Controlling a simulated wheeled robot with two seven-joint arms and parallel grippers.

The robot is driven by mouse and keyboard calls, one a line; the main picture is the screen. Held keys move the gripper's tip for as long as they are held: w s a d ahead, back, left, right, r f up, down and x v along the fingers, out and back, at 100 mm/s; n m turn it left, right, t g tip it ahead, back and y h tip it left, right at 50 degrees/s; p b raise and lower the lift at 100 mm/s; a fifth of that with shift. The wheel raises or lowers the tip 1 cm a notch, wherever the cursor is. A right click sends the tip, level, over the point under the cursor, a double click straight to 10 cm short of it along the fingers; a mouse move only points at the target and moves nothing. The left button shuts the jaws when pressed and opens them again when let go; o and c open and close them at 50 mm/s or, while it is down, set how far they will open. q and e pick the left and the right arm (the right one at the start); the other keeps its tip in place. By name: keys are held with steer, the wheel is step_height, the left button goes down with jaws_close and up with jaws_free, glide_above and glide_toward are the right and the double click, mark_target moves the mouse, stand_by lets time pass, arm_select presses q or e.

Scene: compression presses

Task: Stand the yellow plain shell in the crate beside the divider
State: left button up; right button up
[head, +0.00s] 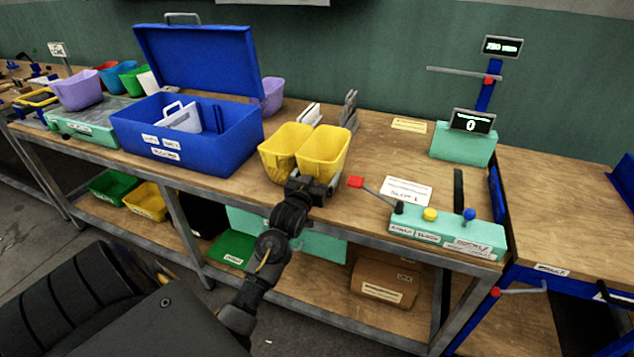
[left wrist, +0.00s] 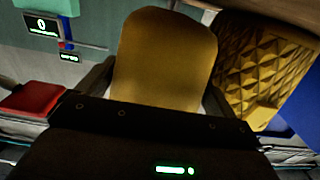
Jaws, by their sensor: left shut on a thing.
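My left gripper (head: 310,187) is shut on the yellow plain shell (head: 325,152) at the front of the bench. In the left wrist view the plain shell (left wrist: 163,60) is smooth and upright between the jaws; whether its base touches the bench is hidden. A second yellow shell (head: 284,145), left of it, shows a quilted face in the left wrist view (left wrist: 262,62). The blue crate (head: 222,148) stands further left with its lid raised. Inside are a white piece with a handle (head: 183,119) and a thin blue upright plate (head: 218,120), apparently the divider. My right gripper is not in view.
A green control box (head: 445,229) with a red-ended lever (head: 356,182) stands right of the held shell. Metal and white upright stands (head: 349,110) are behind it. A purple tub (head: 272,95) is behind the crate. The crate's front wall stands between shell and interior.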

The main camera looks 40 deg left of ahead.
arm_select(q)
steer(key=shift+f, duration=1.15)
steer(key=shift+f, duration=0.1)
steer(key=o, duration=0.7)
